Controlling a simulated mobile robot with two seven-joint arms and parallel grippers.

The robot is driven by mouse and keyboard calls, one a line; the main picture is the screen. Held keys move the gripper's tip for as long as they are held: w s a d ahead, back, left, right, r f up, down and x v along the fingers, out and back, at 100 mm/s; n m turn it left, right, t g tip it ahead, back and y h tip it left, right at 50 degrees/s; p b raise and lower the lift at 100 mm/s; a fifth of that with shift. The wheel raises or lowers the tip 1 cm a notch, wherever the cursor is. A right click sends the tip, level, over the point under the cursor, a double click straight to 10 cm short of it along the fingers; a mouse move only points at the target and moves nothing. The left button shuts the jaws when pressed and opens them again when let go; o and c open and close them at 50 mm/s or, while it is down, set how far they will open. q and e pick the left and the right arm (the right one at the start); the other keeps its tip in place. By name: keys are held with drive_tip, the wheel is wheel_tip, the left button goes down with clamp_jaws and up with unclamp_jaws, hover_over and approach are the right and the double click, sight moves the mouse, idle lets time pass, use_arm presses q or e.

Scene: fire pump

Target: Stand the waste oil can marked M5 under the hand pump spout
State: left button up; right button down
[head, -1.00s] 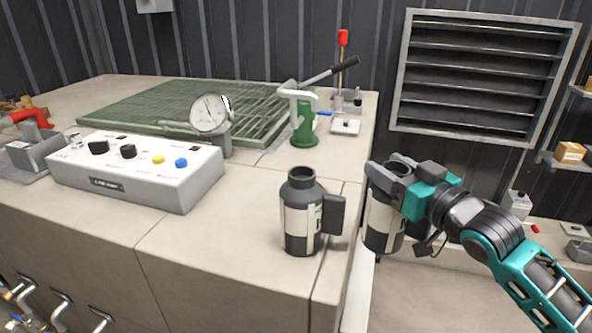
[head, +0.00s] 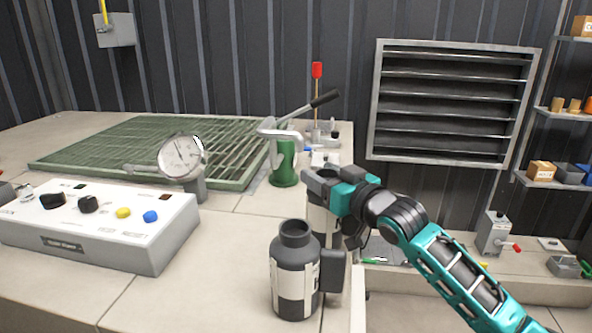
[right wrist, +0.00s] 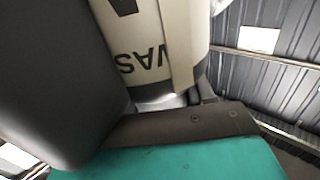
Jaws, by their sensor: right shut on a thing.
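My right gripper (head: 335,188) is shut on a dark grey can with a pale label (head: 318,216), held upright near the counter's right edge, in front and to the right of the hand pump. In the right wrist view the held can (right wrist: 160,40) shows inverted letters "WAS"; its number cannot be read. The green hand pump (head: 284,168) stands at the back right of the counter, its pale spout (head: 268,133) pointing left. A second, similar can (head: 295,275) stands upright at the counter's front right, its marking unreadable, partly in front of the held can. My left gripper is not in view.
A pressure gauge (head: 181,156) and a grey control box (head: 95,228) stand on the counter (head: 225,225) to the left. A green grating (head: 105,150) lies behind them. A rod with a red top (head: 317,72) stands behind the pump. Bare counter lies before the pump.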

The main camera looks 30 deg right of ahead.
drive_tip(key=w+a+f+b, duration=0.1)
drive_tip(key=w, duration=0.8)
drive_tip(key=shift+a+f, duration=0.15)
drive_tip(key=shift+w, duration=0.1)
drive_tip(key=shift+c, duration=2)
unclamp_jaws()
drive_tip(key=shift+f, duration=0.2)
drive_tip(key=shift+r, duration=0.15)
drive_tip(key=s, duration=0.4)
drive_tip(key=s+d, duration=0.1)
drive_tip(key=s, duration=0.3)
drive_tip(key=s+p, duration=0.1)
drive_tip(key=s, duration=0.3)
drive_tip(key=shift+d, duration=0.35)
